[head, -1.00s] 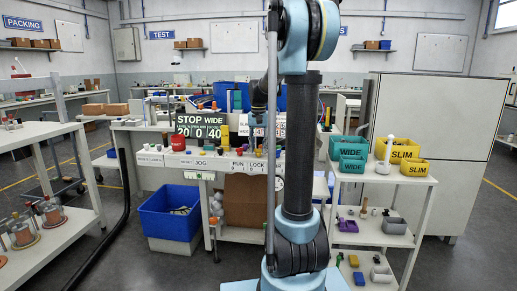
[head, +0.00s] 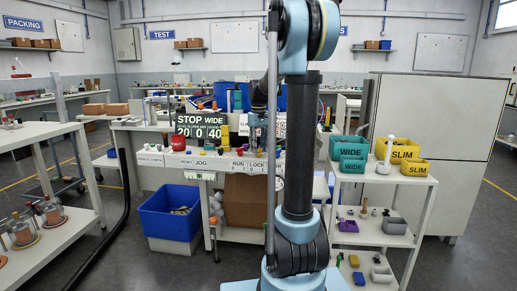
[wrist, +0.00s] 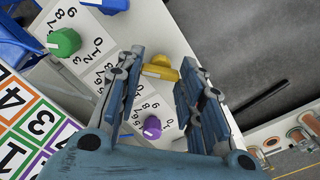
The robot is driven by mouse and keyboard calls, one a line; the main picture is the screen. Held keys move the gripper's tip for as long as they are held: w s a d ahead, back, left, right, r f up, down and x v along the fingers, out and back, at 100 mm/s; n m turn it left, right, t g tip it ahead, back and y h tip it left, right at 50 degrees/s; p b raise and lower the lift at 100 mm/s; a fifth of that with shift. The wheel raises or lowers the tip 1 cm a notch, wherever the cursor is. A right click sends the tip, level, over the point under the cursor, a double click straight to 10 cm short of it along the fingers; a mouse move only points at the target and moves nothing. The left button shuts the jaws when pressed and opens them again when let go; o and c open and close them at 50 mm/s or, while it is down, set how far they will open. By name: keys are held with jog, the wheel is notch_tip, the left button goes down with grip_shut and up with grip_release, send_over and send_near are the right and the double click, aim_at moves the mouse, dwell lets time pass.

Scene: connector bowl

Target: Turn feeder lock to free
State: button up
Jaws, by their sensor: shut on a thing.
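A white mark shows on the knob's face, but the knob's exact setting is hard to read. In the head view my gripper (head: 257,136) is small, over the right part of the bench panel; the knob is not clear there. A label reading RUN and LOCK (head: 248,167) is on the bench front below it. I cannot tell which control is the feeder lock.
A purple knob (wrist: 152,127), a green knob (wrist: 64,42) and a blue knob (wrist: 110,5) with number scales sit near the gripper. A board with coloured number squares (wrist: 35,125) lies at left. A sign (head: 199,127) stands behind the panel.

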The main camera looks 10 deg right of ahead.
jog(key=shift+n, duration=0.4)
jog(key=o, duration=1.1)
jog(key=shift+c, duration=0.2)
notch_tip(320, 180, up, 12)
jog(key=s+f+m+t, duration=0.1)
jog(key=s+f+m, duration=0.1)
jog(key=s+f, duration=1.1)
jog(key=s+f+m+t, duration=0.1)
jog(key=s+f+m, duration=0.2)
jog(key=s+f, duration=1.1)
jog(key=s, duration=0.8)
jog(key=shift+s, duration=0.3)
